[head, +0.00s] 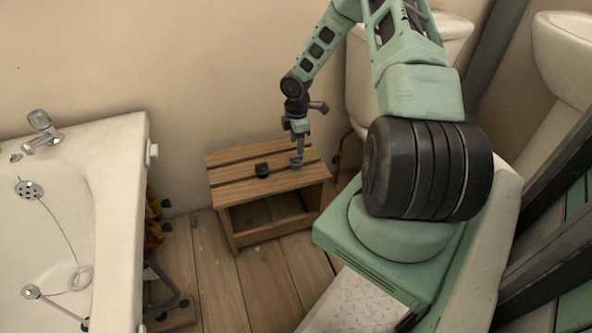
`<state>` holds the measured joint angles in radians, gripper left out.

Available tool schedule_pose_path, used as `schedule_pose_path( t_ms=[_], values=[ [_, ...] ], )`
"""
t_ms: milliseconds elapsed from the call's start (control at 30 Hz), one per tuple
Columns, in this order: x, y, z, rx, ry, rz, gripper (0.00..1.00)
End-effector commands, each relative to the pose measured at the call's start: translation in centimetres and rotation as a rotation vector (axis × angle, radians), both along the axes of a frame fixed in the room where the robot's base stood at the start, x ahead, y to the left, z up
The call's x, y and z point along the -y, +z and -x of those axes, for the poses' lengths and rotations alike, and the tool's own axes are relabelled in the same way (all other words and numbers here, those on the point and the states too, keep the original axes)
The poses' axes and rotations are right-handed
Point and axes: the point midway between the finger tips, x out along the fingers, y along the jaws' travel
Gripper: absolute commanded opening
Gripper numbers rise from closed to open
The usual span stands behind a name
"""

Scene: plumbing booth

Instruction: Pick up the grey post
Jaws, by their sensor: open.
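A wooden slatted stool (226,173) stands against the wall. A small grey post (296,162) stands upright on its top, towards the right side. My gripper (299,146) points down right over the post, with its fingertips at or just above it. The gripper is open. It is small in the picture and overlaps the post, so I cannot tell whether the fingers touch it or stand around it.
A small black part (262,170) lies on the stool, left of the post. A toilet (362,85) stands behind my arm, and a basin (565,60) is at right. Wooden floor (205,270) is clear before the stool.

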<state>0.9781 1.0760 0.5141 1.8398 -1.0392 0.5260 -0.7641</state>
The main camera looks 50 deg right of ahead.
Motion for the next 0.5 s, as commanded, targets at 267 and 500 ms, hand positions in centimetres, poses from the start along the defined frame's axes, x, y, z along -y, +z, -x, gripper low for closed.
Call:
schedule_pose_path(
  t_ms=[267,500],
  values=[
    [-0.2,-2.4,0.0,0.0,-0.001,-0.001,0.51],
    [-0.7,-5.9,0.2,0.001,-0.001,-0.001,0.51]
  ],
)
